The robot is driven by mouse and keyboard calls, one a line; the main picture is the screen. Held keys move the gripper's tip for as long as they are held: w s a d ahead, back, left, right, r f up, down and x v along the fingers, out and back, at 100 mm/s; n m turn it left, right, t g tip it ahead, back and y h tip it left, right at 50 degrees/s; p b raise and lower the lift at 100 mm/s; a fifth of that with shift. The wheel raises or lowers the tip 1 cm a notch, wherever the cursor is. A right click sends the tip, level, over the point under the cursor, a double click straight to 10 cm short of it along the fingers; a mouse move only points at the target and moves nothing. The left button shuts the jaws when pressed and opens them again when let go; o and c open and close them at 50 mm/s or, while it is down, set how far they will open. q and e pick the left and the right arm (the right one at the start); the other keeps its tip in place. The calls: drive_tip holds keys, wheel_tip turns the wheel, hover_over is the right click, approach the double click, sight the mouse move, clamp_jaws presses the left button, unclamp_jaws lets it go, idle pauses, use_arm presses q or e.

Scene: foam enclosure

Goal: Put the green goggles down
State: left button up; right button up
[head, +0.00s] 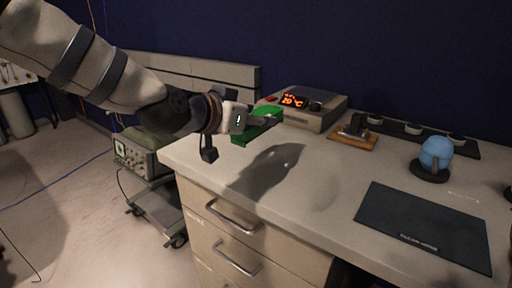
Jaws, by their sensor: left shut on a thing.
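My left gripper (262,121) reaches in from the left and is shut on the green goggles (243,137). It holds them above the left part of the white-topped counter (210,160), in front of the device with the orange display. A dark shadow of the arm and goggles falls on the counter below them. The gripper hides part of the goggles. My right gripper is not in view.
A hotplate-like device (318,117) with an orange readout stands at the back. A small wooden-based item (353,138), a blue round object (436,153) on a dark stand and a dark mat (424,225) occupy the right. The counter's front middle is clear.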

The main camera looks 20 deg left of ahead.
use_arm(q)
drive_tip(key=b, duration=0.1)
hover_over(256, 160)
drive_tip(key=f, duration=0.7)
drive_tip(key=shift+s, duration=0.2)
drive_tip(key=f, duration=0.3)
drive_tip(key=shift+w+a+f+b, duration=0.1)
drive_tip(key=shift+w+f+b, duration=0.1)
drive_tip(key=shift+b, duration=0.2)
drive_tip(key=shift+r, duration=0.25)
drive_tip(key=shift+f, duration=0.1)
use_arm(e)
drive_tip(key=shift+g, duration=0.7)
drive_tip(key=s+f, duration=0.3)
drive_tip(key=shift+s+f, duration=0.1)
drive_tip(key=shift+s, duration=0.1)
use_arm(q)
drive_tip(key=o, duration=1.3)
drive_tip(key=shift+f, duration=0.1)
drive_tip(key=shift+c, duration=0.2)
